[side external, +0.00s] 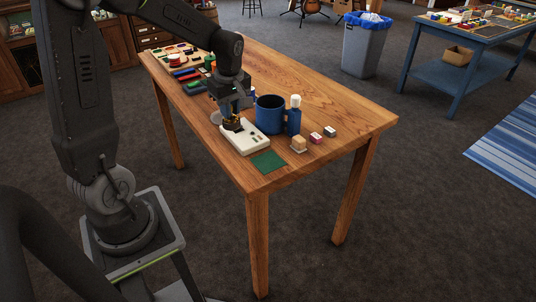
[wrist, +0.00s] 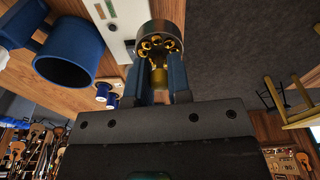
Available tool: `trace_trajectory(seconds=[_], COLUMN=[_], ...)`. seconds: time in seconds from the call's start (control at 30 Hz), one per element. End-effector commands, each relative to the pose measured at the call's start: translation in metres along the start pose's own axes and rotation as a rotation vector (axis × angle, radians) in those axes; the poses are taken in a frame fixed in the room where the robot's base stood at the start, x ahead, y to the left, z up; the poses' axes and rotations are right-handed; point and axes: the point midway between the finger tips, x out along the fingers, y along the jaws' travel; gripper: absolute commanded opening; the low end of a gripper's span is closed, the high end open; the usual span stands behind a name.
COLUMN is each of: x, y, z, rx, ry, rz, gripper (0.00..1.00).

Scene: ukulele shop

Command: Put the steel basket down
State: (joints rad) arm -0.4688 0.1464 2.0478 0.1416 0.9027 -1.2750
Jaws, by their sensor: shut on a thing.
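The steel basket (wrist: 160,32) is a short, round, dark grey cup with brass-coloured round parts showing inside it. In the wrist view a brass-coloured piece of it lies between the two fingers of my gripper (wrist: 161,80), which is shut on it. In the side view my gripper (side external: 234,108) points down, and the basket (side external: 232,124) shows small and dark at the far left end of a white device (side external: 245,138). I cannot tell whether the basket touches the device.
A blue mug (side external: 269,114) and a blue bottle with a white cap (side external: 294,116) stand close right of my gripper. Small blocks (side external: 316,137) and a green mat (side external: 268,161) lie nearer the front edge. Coloured items (side external: 187,72) crowd the back left. The table's right side is clear.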

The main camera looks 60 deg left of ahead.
Motion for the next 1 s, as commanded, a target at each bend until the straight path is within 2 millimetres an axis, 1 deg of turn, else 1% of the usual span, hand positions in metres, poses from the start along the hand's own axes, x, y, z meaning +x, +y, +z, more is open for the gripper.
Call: trace_trajectory(seconds=[0.03,0.3,0.43,0.53,0.63,0.8,0.9,1.0], x=[0.006,0.035,0.046,0.050,0.054,0.078,0.088,0.092], y=[0.005,0.038,0.050,0.056,0.057,0.057,0.057,0.057], z=[0.010,0.064,0.082,0.091,0.094,0.096,0.098,0.098], rx=[0.008,0.008,0.006,0.004,0.002,0.001,0.001,0.001], ry=[-0.002,-0.002,-0.001,-0.001,-0.001,-0.001,-0.001,-0.001], rz=[-0.004,-0.004,-0.003,-0.002,-0.002,-0.005,-0.003,-0.002], gripper=[0.00,0.00,0.00,0.00,0.00,0.00,0.00,0.00])
